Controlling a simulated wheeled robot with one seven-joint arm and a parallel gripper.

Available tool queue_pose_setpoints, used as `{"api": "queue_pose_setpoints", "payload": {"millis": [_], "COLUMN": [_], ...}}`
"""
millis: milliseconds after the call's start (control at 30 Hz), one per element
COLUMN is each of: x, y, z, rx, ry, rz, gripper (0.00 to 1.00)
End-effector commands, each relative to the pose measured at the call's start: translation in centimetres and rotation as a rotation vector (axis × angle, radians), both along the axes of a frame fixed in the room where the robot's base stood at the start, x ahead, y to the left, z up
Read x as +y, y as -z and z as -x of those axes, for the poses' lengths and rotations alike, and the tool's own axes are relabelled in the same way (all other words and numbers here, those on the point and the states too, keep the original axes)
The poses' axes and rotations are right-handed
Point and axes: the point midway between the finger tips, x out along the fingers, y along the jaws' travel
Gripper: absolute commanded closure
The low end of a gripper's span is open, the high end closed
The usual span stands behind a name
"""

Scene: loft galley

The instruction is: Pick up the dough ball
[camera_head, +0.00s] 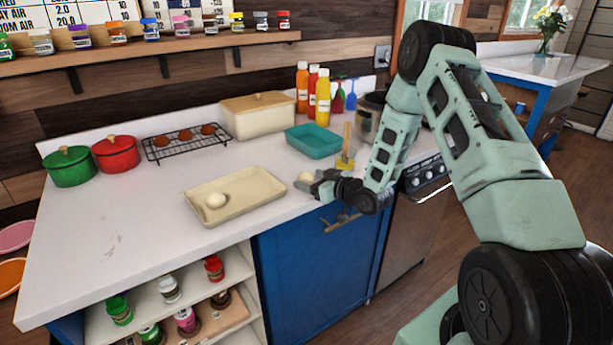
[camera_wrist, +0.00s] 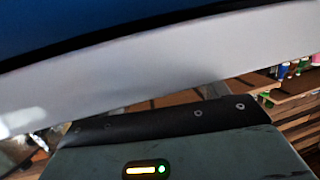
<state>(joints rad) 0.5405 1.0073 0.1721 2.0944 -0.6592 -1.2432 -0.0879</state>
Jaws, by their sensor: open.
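A pale round dough ball (camera_head: 306,177) sits on the white counter near its front edge, right at the tip of my gripper (camera_head: 317,186). Whether the fingers touch it or stand around it I cannot tell. My gripper reaches in low from the right and looks open. A second pale ball (camera_head: 215,200) lies in the left part of a beige tray (camera_head: 262,187) to the left. The wrist view shows no ball and no clear fingertips, only a tilted, blurred view past my own wrist.
A teal tray (camera_head: 314,141) and an upright wooden-handled tool with a yellow base (camera_head: 345,162) stand behind my gripper. A cream bread box (camera_head: 258,114), bottles (camera_head: 322,97), a wire rack (camera_head: 186,143) and two pots (camera_head: 117,153) line the back. The counter's front left is clear.

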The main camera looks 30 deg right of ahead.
Motion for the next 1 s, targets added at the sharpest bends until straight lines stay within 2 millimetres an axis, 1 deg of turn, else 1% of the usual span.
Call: {"api": "queue_pose_setpoints", "payload": {"millis": [200, 267, 300, 367, 400, 767, 867, 1000], "x": [0.0, 0.0, 0.0, 0.0, 0.0, 0.0, 0.0, 0.0], "y": [0.0, 0.0, 0.0, 0.0, 0.0, -0.1, -0.6, -1.9], "z": [-0.1, -0.1, -0.1, -0.1, -0.1, -0.1, -0.1, -0.2], "rx": [0.000, -0.001, -0.001, -0.001, -0.001, -0.001, -0.003, -0.005], "ry": [0.000, 0.000, 0.000, 0.000, 0.000, 0.000, 0.000, 0.000], "rz": [0.000, 0.000, 0.000, 0.000, 0.000, 0.001, 0.001, 0.003], "gripper": [0.27, 0.44, 0.55, 0.72, 0.75, 0.75, 0.75, 0.75]}}
